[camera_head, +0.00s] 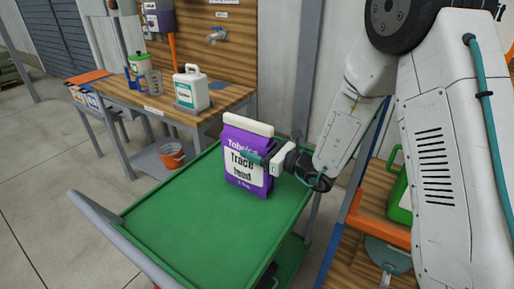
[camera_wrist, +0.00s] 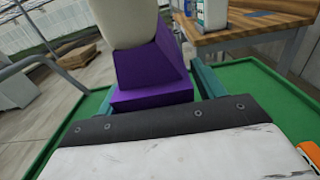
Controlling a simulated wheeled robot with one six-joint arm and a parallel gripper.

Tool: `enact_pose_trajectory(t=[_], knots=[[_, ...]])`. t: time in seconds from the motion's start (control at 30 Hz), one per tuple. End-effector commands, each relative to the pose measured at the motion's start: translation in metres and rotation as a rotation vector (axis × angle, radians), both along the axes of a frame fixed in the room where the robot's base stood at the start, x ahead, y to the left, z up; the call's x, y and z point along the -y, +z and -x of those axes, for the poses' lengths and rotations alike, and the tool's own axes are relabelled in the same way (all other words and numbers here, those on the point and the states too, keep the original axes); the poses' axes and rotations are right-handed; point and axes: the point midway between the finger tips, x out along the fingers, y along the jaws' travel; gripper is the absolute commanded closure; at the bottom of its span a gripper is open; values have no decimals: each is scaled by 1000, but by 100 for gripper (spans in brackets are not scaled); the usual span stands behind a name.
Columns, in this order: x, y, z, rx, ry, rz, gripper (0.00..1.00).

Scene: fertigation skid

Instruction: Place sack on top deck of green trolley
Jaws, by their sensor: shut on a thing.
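The purple sack (camera_head: 246,165) with a cream top and a white label stands upright at the back right of the green trolley's top deck (camera_head: 175,225). I cannot tell for sure whether its base touches the deck. My gripper (camera_head: 262,160) reaches in from the right and is shut on the sack. In the wrist view the sack (camera_wrist: 150,70) fills the space ahead of my gripper (camera_wrist: 155,95), between its teal fingers. The green deck (camera_wrist: 265,80) shows around and below it.
A wooden bench (camera_head: 150,100) behind the trolley holds a white jug (camera_head: 190,90) and other containers. An orange bucket (camera_head: 172,155) sits on its lower shelf. A green container (camera_head: 400,195) stands on a wooden surface at right. The deck's front and left are clear.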

Motion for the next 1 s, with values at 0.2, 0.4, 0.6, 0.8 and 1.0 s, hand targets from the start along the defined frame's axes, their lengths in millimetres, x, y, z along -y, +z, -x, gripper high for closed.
enact_pose_trajectory(t=[0.2,0.4,0.6,0.8,1.0], knots=[[0,0,0,0,0,0,10],[0,2,0,1,1,1,10],[20,2,14,-2,-4,0,10],[55,2,41,-1,-4,0,10],[83,3,63,-1,-4,1,10]])
